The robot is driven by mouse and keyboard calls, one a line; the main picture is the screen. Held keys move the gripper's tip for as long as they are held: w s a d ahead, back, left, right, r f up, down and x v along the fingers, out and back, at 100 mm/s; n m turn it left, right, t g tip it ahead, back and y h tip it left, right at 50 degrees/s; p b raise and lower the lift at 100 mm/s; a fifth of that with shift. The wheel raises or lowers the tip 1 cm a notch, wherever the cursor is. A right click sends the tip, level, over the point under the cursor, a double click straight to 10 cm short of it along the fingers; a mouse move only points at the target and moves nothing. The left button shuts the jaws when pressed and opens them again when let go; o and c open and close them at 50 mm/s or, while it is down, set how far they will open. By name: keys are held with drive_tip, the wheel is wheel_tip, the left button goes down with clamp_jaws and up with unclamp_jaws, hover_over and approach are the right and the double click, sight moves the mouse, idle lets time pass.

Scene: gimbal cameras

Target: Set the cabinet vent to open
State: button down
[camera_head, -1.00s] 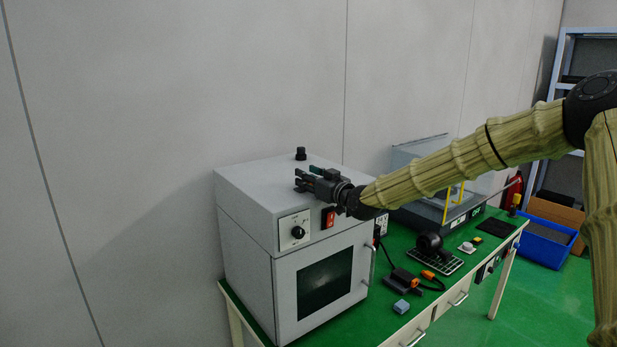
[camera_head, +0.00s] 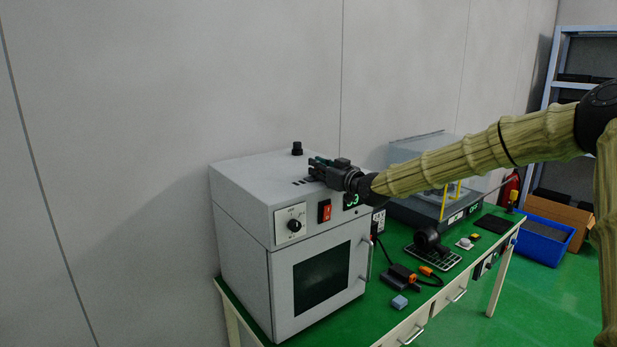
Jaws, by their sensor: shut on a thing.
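The grey cabinet (camera_head: 240,215) stands on the left end of the green-topped table. Its vent, a row of short dark slots (camera_head: 302,182), shows on the top near the front edge. My gripper (camera_head: 316,167) is low over the cabinet top, just right of and behind the visible slots. It is shut on a small part at the vent, which looks like the vent's slider. The fingers hide this part, and I cannot see its shape. A black knob (camera_head: 297,148) stands farther back on the top, apart from my gripper.
The cabinet front has a dial (camera_head: 294,226), a red switch (camera_head: 324,211), a partly covered display (camera_head: 350,200) and a door handle (camera_head: 367,258). A charger-like device (camera_head: 398,275) with a cable and a black grid plate (camera_head: 433,257) lie to the right.

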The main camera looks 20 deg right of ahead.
drive_tip(key=shift+w+d, duration=0.2)
drive_tip(key=shift+d, duration=0.35)
drive_tip(key=shift+d+r, duration=0.1)
drive_tip(key=shift+r, duration=0.05)
drive_tip(key=c, duration=1.4)
unclamp_jaws()
drive_tip(key=shift+w+d, duration=0.1)
drive_tip(key=shift+d, duration=0.15)
drive_tip(key=shift+c, duration=0.2)
drive_tip(key=shift+a, duration=0.2)
drive_tip(key=shift+s, duration=0.2)
drive_tip(key=v, duration=1.1)
drive_tip(key=shift+s+d, duration=0.3)
